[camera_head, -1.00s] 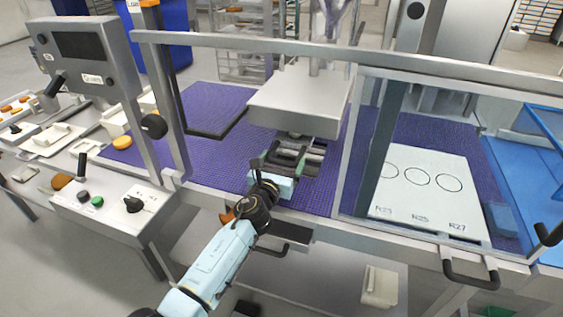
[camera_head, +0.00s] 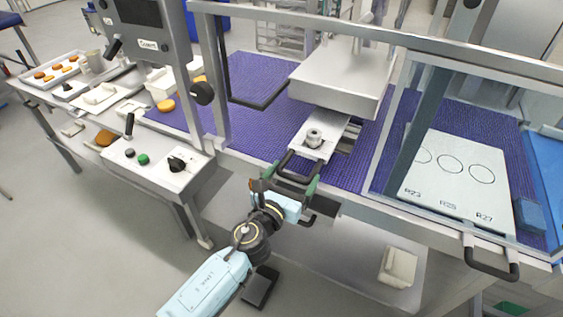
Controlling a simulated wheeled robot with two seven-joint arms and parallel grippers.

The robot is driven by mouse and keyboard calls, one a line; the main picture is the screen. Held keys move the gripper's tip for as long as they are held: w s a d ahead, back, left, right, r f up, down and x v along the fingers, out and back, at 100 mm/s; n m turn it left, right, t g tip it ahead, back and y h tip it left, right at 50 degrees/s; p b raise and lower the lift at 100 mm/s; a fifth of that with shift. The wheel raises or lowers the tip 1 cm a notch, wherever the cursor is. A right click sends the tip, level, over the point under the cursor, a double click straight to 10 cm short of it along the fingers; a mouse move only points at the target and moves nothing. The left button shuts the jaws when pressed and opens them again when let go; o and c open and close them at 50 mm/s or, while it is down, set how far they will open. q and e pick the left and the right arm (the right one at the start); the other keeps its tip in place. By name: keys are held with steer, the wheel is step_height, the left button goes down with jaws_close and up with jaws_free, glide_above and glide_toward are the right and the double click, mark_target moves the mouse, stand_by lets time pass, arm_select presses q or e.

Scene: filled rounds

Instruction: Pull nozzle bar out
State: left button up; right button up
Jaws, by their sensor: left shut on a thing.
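The nozzle bar (camera_head: 322,130) is a flat light metal plate with a round fitting on top. It sticks out towards me from under the metal depositor head (camera_head: 340,77), and its far end is hidden beneath the head. A dark handle (camera_head: 298,172) is at its near end. My left gripper (camera_head: 286,184), with green and dark fingers, is shut on this handle at the near edge of the purple belt. My right gripper is not in view.
The purple belt (camera_head: 262,88) runs under a metal guard frame. A white board (camera_head: 458,182) with circles marked R25 and R27 lies to the right behind clear panels. A control box (camera_head: 160,160) with a green button stands to the left. Trays of buns are far left.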

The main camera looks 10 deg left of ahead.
arm_select(q)
steer(key=shift+s+a, duration=0.15)
steer(key=shift+s, duration=0.15)
steer(key=shift+f, duration=0.1)
steer(key=shift+s+f, duration=0.1)
steer(key=o, duration=1)
steer(key=shift+s+a, duration=0.1)
steer(key=shift+s, duration=0.15)
steer(key=b+v, duration=0.1)
steer(key=v, duration=1.2)
steer(key=shift+s, duration=0.15)
